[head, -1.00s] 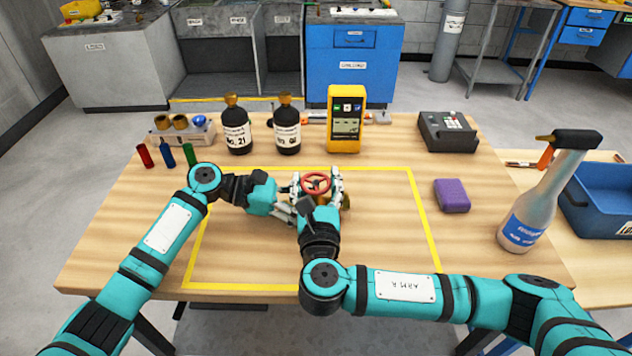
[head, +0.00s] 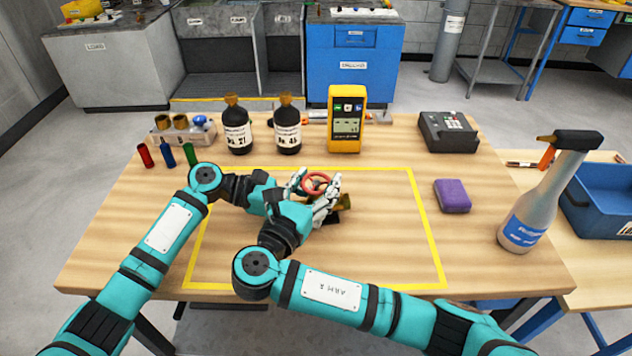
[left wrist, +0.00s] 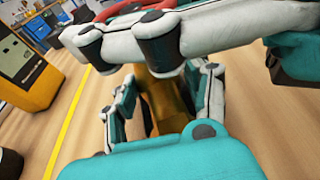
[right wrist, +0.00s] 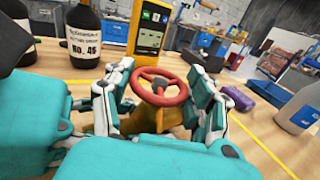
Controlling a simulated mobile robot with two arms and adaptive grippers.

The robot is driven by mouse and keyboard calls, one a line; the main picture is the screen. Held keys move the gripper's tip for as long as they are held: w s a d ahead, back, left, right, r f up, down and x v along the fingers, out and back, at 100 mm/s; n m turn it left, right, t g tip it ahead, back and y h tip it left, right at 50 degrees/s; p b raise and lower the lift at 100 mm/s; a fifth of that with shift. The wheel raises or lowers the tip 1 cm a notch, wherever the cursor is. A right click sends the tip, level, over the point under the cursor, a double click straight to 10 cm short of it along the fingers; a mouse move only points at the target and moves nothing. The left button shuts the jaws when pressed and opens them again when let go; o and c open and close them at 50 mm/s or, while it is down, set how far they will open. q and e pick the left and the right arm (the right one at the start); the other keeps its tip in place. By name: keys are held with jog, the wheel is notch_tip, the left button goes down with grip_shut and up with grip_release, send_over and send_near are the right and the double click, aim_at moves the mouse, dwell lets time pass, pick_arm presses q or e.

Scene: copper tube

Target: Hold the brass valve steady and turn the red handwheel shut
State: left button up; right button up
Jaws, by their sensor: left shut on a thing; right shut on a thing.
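The brass valve (head: 344,203) is on the wooden table inside the yellow outline, largely hidden by my grippers. Its red handwheel (head: 316,183) faces up on top, and it also shows in the right wrist view (right wrist: 160,87). My left gripper (left wrist: 168,92) is low and shut on the brass body, with a finger on each side. In the head view my right gripper covers much of my left one.
Two dark bottles (head: 237,130) and a yellow meter (head: 346,118) stand behind the valve. A purple block (head: 452,196) and a spray bottle (head: 535,205) are to the right. A grey device (head: 448,131) is at back right. The outline's front area is clear beneath my arms.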

pick_arm(q)
jog(key=shift+f, duration=0.2)
pick_arm(e)
jog(key=o, duration=1.2)
jog(key=v, duration=1.2)
jog(key=shift+r, duration=0.1)
pick_arm(q)
jog(key=o, duration=0.9)
jog(key=shift+r, duration=0.1)
jog(key=shift+o, duration=0.2)
